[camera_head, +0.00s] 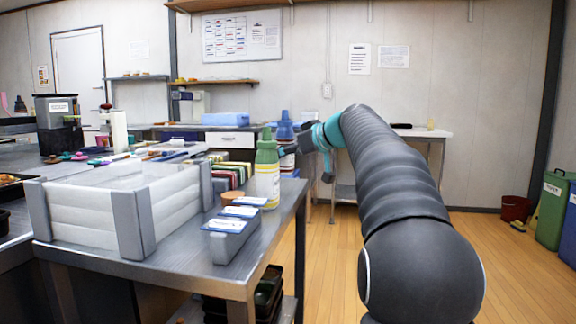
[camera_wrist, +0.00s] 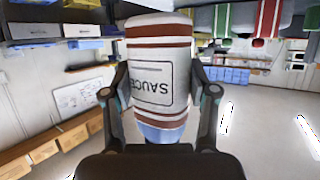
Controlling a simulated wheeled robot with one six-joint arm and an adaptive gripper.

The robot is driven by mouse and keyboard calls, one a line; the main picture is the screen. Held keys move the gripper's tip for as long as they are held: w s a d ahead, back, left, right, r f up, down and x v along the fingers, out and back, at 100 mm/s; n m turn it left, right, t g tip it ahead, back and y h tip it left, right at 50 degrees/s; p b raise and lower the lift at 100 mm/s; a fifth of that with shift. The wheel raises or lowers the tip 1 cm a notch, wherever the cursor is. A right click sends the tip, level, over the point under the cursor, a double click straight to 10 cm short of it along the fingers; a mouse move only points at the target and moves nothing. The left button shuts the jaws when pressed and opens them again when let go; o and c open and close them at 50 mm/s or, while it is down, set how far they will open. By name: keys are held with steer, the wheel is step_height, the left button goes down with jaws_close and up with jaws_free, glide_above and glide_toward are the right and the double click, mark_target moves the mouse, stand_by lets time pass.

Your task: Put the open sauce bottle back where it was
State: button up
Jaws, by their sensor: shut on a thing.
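A sauce bottle with a blue top (camera_head: 285,131) and a white label with brown bands is behind the green bottle in the head view. In the wrist view the sauce bottle (camera_wrist: 158,75) appears upside down, its label reading SAUCE. My gripper (camera_head: 303,141) reaches it from the right and is shut on it. Its two fingers (camera_wrist: 158,94) press on both sides of the bottle in the wrist view. The green bottle partly hides the sauce bottle in the head view. I cannot tell whether its base touches anything or whether its top is open.
The green bottle (camera_head: 267,170) stands close on the left, near the edge of the metal table (camera_head: 185,250).

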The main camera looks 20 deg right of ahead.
mark_target(292, 162)
steer(key=shift+f, duration=1.4)
steer(key=shift+f+b, duration=0.15)
steer(key=shift+b, duration=0.25)
steer(key=o, duration=0.6)
steer(key=shift+s+r+p, duration=0.1)
steer(key=shift+r+p, duration=0.2)
steer(key=v, duration=1.2)
